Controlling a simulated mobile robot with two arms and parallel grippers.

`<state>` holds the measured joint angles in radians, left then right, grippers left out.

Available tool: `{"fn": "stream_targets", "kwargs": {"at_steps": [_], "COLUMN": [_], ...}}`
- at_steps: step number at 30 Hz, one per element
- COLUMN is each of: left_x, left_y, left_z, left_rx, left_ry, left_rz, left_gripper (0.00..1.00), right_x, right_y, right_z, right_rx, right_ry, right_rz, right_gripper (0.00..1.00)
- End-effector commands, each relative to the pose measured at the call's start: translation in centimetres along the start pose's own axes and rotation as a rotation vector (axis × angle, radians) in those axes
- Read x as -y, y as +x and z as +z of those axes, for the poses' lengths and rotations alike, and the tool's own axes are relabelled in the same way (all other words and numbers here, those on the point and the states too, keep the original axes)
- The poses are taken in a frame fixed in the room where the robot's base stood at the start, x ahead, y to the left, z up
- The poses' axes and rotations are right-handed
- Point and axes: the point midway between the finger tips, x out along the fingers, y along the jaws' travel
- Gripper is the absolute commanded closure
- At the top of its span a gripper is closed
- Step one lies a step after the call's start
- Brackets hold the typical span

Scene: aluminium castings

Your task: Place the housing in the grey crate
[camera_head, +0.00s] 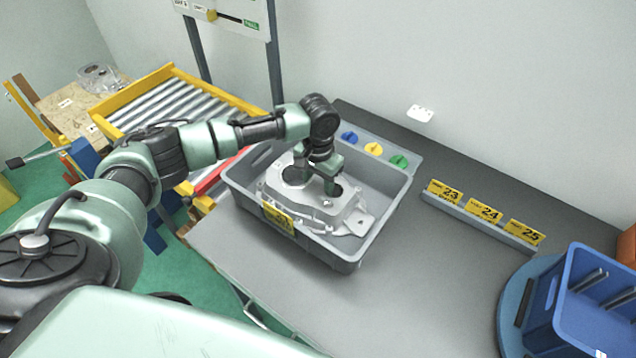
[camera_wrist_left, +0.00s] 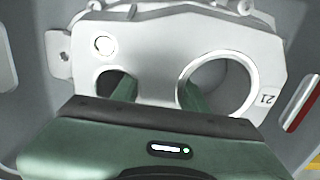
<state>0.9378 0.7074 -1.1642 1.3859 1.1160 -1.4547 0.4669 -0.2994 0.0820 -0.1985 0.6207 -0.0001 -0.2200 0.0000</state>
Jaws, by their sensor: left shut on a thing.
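The housing (camera_head: 299,201) is a pale silver aluminium casting with round openings. It is within the walls of the grey crate (camera_head: 318,249) in the head view; I cannot tell whether it rests on the crate's floor. My left gripper (camera_head: 326,180) reaches down onto it from above. In the left wrist view, the gripper's green fingers (camera_wrist_left: 155,94) enter two openings of the housing (camera_wrist_left: 150,50) and are shut on the metal between them. The fingertips are hidden inside the openings. A "21" mark shows on the housing's right side. My right gripper is out of view.
The crate stands on a dark grey table (camera_head: 420,270) by the wall. A strip with yellow number cards (camera_head: 484,213) lies to its right, and a blue crate (camera_head: 590,310) at lower right. A roller conveyor (camera_head: 175,105) is behind left. The table between the crates is clear.

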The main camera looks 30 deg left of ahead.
Motion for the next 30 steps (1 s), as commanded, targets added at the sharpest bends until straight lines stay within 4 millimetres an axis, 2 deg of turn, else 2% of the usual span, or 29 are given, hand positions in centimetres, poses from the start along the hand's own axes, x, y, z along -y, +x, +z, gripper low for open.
{"fn": "stream_targets", "kwargs": {"at_steps": [3,4,6,15,19,23,30], "left_x": [0.0,0.0,0.0,0.0,0.0,0.1,0.0], "left_y": [-0.2,0.1,0.1,0.0,-0.9,-3.1,-8.3], "left_z": [-0.2,0.0,0.0,0.0,-0.1,-0.1,-0.2], "left_rx": [-0.005,0.0,0.0,-0.001,-0.002,-0.005,-0.006], "left_ry": [0.0,0.0,0.0,0.0,0.0,0.0,-0.001], "left_rz": [0.001,0.0,0.0,0.0,0.0,0.0,0.001], "left_gripper": [1.0,0.48,0.35,0.35,0.35,0.35,0.35], "right_x": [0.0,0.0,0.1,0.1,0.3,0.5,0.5], "right_y": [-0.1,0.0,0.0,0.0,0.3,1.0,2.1], "right_z": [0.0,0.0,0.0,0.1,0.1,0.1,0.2], "right_rx": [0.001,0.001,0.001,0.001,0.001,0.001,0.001], "right_ry": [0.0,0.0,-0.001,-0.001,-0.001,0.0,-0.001], "right_rz": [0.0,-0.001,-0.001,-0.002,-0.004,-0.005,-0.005], "right_gripper": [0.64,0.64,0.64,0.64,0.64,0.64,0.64]}}
